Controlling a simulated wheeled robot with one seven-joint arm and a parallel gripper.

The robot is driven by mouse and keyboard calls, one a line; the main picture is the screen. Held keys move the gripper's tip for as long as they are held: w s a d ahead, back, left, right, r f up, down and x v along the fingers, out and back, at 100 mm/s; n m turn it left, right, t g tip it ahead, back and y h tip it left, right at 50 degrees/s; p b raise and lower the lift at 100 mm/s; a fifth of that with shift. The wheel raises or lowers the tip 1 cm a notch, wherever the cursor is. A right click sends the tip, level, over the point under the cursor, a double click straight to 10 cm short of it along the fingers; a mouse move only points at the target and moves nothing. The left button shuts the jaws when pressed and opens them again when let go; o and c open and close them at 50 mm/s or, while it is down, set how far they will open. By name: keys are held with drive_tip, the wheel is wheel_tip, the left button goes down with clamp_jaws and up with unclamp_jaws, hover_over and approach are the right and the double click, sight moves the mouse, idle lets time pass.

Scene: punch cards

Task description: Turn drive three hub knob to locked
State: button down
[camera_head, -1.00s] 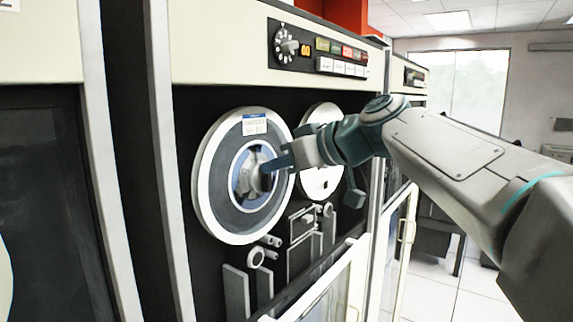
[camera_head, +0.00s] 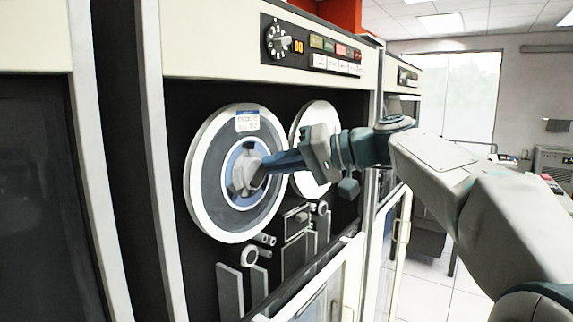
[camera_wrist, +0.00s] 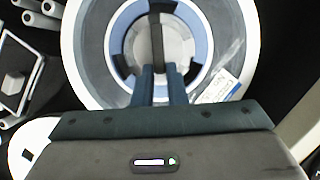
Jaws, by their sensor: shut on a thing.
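The hub knob (camera_head: 242,172) is a grey raised piece at the centre of the left tape reel (camera_head: 206,185), which has a blue inner ring and a white rim. My gripper (camera_head: 264,166) reaches in from the right with its blue fingers at the knob. In the wrist view, the fingers (camera_wrist: 157,84) are closed on the dark bar (camera_wrist: 157,42) of the hub knob, which stands upright in that picture. The fingers partly hide the bar's near end. I cannot read a locked mark or a drive number.
A second reel (camera_head: 308,188) is just right, behind my wrist. Above is a panel with a dial (camera_head: 278,42), an orange display (camera_head: 299,46) and buttons. Guide posts and rollers (camera_head: 249,256) lie below. The glass door (camera_head: 325,290) hangs low at the front.

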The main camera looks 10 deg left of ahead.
drive_tip(key=shift+w+f+m+g+y+b, duration=0.1)
drive_tip(key=shift+f+m+g+y+b, duration=0.3)
drive_tip(key=shift+m, duration=0.65)
drive_tip(key=shift+w+f+m+g+y+b, duration=0.15)
drive_tip(key=shift+m+y+b, duration=0.3)
drive_tip(key=shift+m, duration=0.55)
drive_tip(key=shift+s+f+m+g+y+b, duration=0.15)
drive_tip(key=shift+f+m+y+b, duration=0.3)
drive_tip(key=shift+m, duration=0.6)
drive_tip(key=shift+w+r, duration=0.1)
drive_tip(key=c, duration=1.6)
unclamp_jaws()
drive_tip(key=shift+a, duration=0.1)
drive_tip(key=shift+o, duration=0.7)
drive_tip(key=shift+a, duration=0.1)
drive_tip(key=shift+m, duration=0.3)
drive_tip(key=shift+w+f, duration=0.1)
drive_tip(key=shift+f, duration=0.1)
